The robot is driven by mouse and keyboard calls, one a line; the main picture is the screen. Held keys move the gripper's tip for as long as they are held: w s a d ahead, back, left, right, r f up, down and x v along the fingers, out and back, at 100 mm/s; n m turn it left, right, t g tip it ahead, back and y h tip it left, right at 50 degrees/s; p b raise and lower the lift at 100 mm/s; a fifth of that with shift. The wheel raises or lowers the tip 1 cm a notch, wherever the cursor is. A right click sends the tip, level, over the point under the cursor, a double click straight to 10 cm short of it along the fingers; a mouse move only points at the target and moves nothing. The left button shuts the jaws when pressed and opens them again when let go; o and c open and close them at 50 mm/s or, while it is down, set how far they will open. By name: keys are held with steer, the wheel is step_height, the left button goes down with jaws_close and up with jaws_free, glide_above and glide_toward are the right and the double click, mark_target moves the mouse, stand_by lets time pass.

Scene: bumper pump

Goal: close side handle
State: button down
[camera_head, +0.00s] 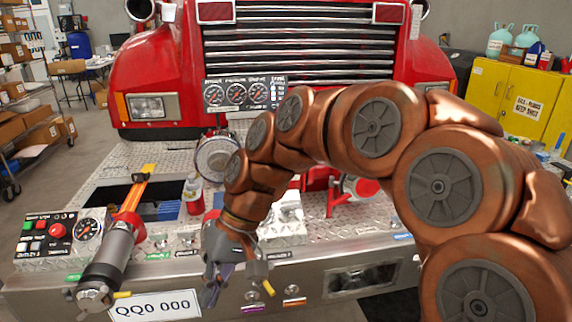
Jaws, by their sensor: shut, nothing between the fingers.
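The fire truck's bumper pump deck fills the middle of the camera_head view. No handle is clearly marked as the side handle, and I cannot tell which one it is. A small yellow lever (268,288) sticks out below the front edge, just right of my gripper (211,290). Another yellow lever (122,295) is at the left, by the nozzle. A red valve handle (333,195) stands on the deck behind my arm. My gripper is shut and empty, pointing down in front of the bumper's front face. It hides part of the bumper, and I cannot tell whether it touches it.
A grey nozzle (112,250) lies over the left front edge beside a control panel (48,235). A bottle (193,193) stands on the deck near an open compartment. Small purple (250,308) and orange (293,302) handles sit low on the bumper. My arm covers the right side.

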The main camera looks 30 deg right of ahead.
steer(key=w+d+r+m+t+y, duration=0.1)
steer(key=w+d+r+y, duration=0.15)
steer(key=w, duration=0.45)
steer(key=w+d+r+m+t+y, duration=0.1)
steer(key=w+d+r+t+y, duration=0.15)
steer(key=w, duration=0.35)
steer(key=w+d+r+m+t, duration=0.25)
steer(key=w+d, duration=0.45)
steer(key=d, duration=0.5)
steer(key=d+f+m+t+h, duration=0.1)
steer(key=d+f+m+t, duration=0.25)
steer(key=d, duration=1.05)
steer(key=d+f+m+t+h, duration=0.15)
steer(key=d+t, duration=0.25)
steer(key=d, duration=0.9)
steer(key=p+x, duration=0.4)
steer(key=x, duration=1)
steer(key=shift+w+r+m+y, duration=0.25)
steer(key=shift+m+y, duration=0.1)
steer(key=shift+y, duration=0.1)
steer(key=shift+a+b, duration=0.2)
steer(key=shift+b, duration=0.1)
